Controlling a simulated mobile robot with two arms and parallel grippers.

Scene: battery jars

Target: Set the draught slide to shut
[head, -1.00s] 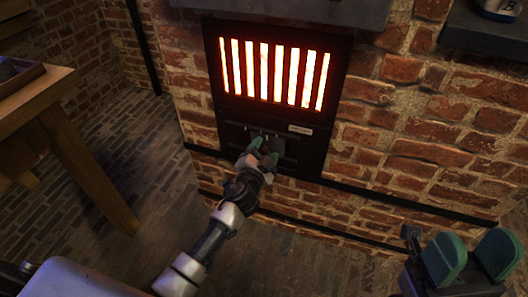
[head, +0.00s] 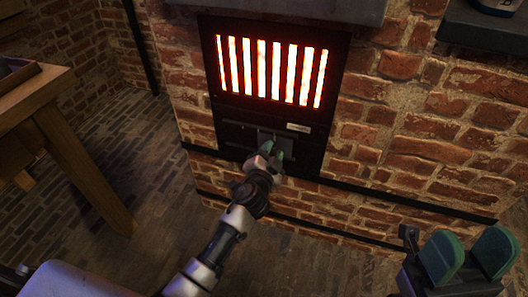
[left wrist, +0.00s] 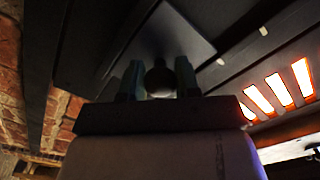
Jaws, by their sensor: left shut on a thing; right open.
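The draught slide (head: 289,143) is a grey plate on the black stove front, below the glowing grate. My left gripper (head: 270,152) is at the slide. In the left wrist view the left gripper (left wrist: 159,80) has its green fingers on either side of a dark round knob (left wrist: 160,78) and is shut on it. The grey slide plate (left wrist: 185,35) shows behind the knob. A small pale label (head: 298,127) sits above the slide, too small to read. My right gripper (head: 467,255) is open and empty at the lower right, away from the stove.
The grate (head: 272,72) glows orange behind vertical bars. Brick wall (head: 410,150) surrounds the stove. A wooden table (head: 50,95) stands at the left, and a dark shelf (head: 490,35) is at the upper right. The floor between table and stove is clear.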

